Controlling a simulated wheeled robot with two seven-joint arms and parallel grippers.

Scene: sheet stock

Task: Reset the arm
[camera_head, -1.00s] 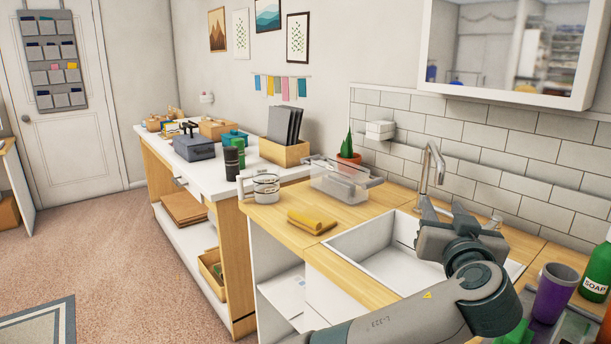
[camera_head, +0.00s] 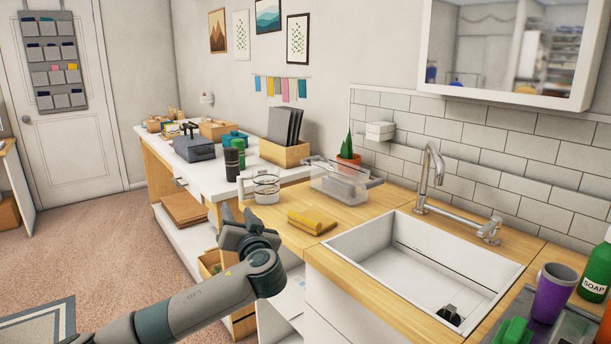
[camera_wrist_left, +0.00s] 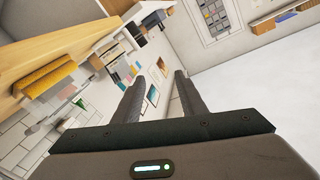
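My left arm comes in from the lower left of the head view. Its gripper (camera_head: 236,215) is in front of the counter's left front edge, beside the cabinet. In the left wrist view the two fingers of the left gripper (camera_wrist_left: 158,88) stand apart with nothing between them. My right gripper is in neither view.
The sink (camera_head: 420,265) is set into the wooden counter (camera_head: 265,222). A yellow cloth (camera_head: 311,222), a glass jug (camera_head: 265,188) and a clear box (camera_head: 340,183) stand left of it. A purple cup (camera_head: 553,292) and soap bottle (camera_head: 597,270) stand at right. Open floor (camera_head: 120,250) lies at left.

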